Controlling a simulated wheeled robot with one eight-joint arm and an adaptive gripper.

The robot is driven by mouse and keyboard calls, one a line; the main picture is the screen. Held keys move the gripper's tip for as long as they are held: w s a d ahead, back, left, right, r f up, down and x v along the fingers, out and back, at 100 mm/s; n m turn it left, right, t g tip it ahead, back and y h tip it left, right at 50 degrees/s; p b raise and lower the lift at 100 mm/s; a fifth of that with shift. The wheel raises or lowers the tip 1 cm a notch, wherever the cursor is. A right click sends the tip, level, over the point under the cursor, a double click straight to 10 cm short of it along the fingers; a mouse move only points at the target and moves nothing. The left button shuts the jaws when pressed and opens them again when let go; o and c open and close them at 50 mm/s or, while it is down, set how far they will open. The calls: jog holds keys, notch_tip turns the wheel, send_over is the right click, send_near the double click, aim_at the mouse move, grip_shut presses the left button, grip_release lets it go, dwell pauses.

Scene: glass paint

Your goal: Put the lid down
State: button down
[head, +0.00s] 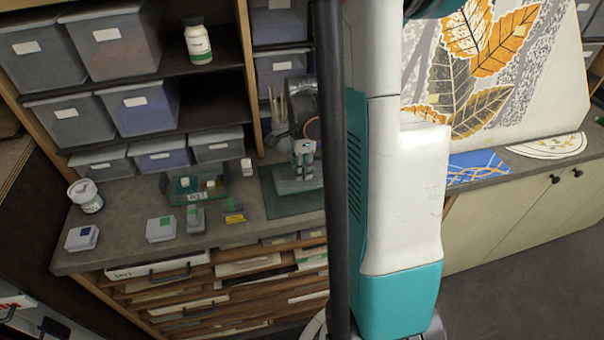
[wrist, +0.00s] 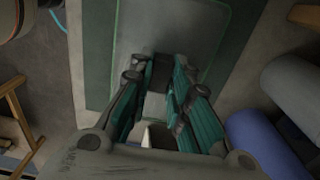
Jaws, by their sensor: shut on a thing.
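The lid appears to be a clear, pale rectangular plate (head: 292,183) with a dark knob (wrist: 162,72). My gripper (head: 303,148) is shut on the knob; its teal fingers show on both sides of it in the wrist view (wrist: 160,75). The plate (wrist: 185,35) is below the fingertips, over a dark green mat (head: 272,207). I cannot tell whether the plate touches the mat. A greenish glass box (head: 183,199) with small things in it stands left of the mat on the grey counter. My arm hides the mat's right side.
On the counter (head: 125,215) are a white jar (head: 86,196), two white-lidded boxes (head: 82,238) (head: 161,229), and small blocks (head: 195,220) (head: 234,212). Shelves with grey bins (head: 155,110) rise behind. Grey and blue rounded things (wrist: 262,140) lie right of the mat in the wrist view.

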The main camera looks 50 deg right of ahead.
jog(key=shift+f, duration=0.95)
jog(key=shift+f+b, duration=0.2)
jog(key=shift+b, duration=0.1)
jog(key=c, duration=1.5)
grip_release()
jog(key=shift+r, duration=0.1)
notch_tip(320, 180, up, 12)
jog(key=p, duration=0.2)
jog(key=shift+r+p, duration=0.15)
jog(key=shift+p, duration=0.2)
jog(key=shift+w, duration=0.1)
